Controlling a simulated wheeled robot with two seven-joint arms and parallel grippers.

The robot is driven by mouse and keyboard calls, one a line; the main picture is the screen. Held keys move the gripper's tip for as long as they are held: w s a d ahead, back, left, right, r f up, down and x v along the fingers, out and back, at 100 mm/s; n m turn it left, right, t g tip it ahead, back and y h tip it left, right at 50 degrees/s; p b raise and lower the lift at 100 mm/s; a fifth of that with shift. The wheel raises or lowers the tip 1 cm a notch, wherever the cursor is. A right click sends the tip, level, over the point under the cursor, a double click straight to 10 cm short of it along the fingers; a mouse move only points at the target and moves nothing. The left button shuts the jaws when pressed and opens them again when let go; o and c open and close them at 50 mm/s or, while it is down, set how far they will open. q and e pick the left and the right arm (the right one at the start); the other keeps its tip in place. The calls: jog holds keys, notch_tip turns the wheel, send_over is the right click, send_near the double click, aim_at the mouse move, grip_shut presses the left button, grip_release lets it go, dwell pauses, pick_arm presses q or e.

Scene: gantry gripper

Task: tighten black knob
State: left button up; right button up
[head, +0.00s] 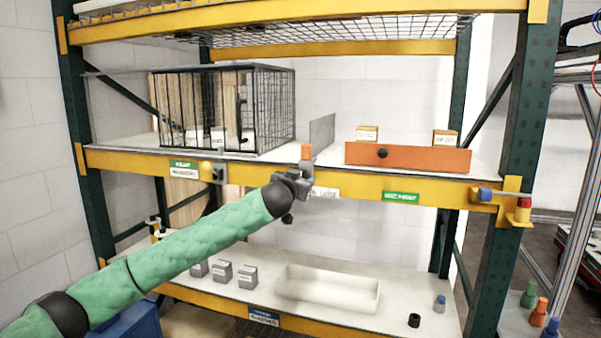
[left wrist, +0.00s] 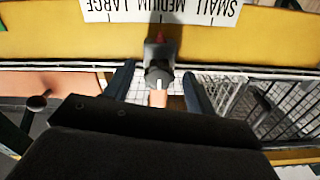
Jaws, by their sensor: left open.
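A dark round knob (left wrist: 157,77) with a white mark sits on a grey bracket with a red tip, in front of a SMALL, MEDIUM, LARGE label (left wrist: 165,10). My left gripper (head: 297,182) is at the middle shelf's yellow front beam, below a small orange block (head: 306,152). In the left wrist view its two fingers stand open on either side of the knob, with gaps showing. The gripper hides the knob in the head view. Another black knob (head: 382,153) is on the orange panel (head: 430,158) to the right. My right gripper is not in view.
A black wire cage (head: 270,105) stands on the middle shelf at left. A grey upright divider (head: 322,132) rises behind the gripper. The lower shelf holds a white tray (head: 330,304), grey boxes (head: 221,273) and a black ring (head: 414,320). Blue and red parts (head: 523,210) are at the right post.

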pick_arm(q)
jog(key=shift+w+d, duration=0.1)
jog(key=shift+w, duration=0.25)
jog(key=c, duration=1)
jog(key=shift+f, duration=0.1)
